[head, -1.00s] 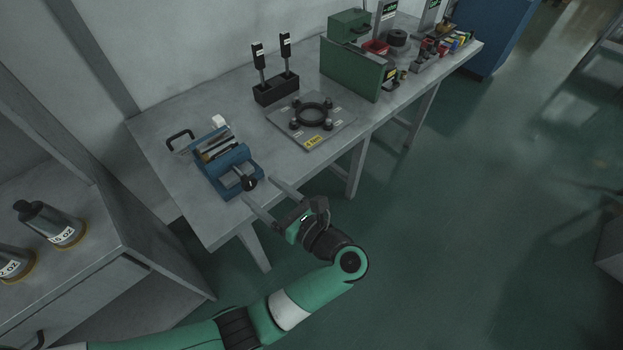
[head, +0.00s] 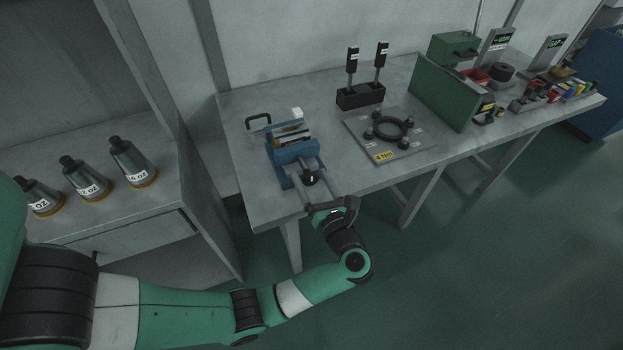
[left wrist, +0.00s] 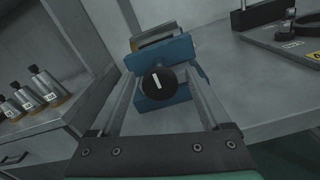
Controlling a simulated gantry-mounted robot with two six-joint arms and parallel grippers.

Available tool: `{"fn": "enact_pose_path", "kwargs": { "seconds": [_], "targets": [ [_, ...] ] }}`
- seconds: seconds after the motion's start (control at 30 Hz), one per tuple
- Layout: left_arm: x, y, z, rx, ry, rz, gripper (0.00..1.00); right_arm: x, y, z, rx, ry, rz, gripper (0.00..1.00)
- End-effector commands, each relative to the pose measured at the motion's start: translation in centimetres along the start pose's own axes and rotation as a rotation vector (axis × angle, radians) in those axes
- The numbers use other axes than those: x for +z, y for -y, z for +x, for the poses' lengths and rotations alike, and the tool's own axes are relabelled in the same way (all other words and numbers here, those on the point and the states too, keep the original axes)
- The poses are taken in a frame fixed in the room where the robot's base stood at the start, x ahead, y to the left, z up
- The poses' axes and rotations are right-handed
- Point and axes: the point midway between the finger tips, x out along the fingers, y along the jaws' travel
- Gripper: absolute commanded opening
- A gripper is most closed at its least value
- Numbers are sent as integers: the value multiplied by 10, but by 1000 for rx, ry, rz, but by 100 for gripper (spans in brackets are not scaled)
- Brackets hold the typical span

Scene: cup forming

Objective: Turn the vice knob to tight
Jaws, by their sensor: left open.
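The blue vice (head: 285,157) stands on the workbench near its left front edge. Its round black knob (left wrist: 158,82) faces the left wrist camera and carries a white mark that stands nearly upright, tilted slightly. The knob also shows in the head view (head: 311,178). My left gripper (head: 313,188) is open in front of the vice. In the left wrist view its two long fingers reach forward on either side of the knob, with gaps between. I cannot tell whether either finger touches the vice. The right gripper is not in view.
The workbench (head: 245,190) also holds a plate with a black ring (head: 392,130), a black holder with two upright tools (head: 360,96) and a green panel (head: 443,92). Labelled grey bottles (head: 133,163) stand on a cabinet at the left. Open floor lies in front.

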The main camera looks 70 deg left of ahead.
Motion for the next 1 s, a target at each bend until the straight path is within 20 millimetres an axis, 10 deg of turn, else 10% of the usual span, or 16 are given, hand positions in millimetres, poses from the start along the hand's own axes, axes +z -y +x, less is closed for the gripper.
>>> {"fn": "enact_pose_path", "kwargs": {
  "seconds": [0.3,0.73,1.0],
  "targets": [
    [0,0,5,0,0,1,79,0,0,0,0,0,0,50],
    [0,0,4,1,1,0,2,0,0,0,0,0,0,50],
    [1,0,4,1,1,16,0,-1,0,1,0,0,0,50]
  ]
}}
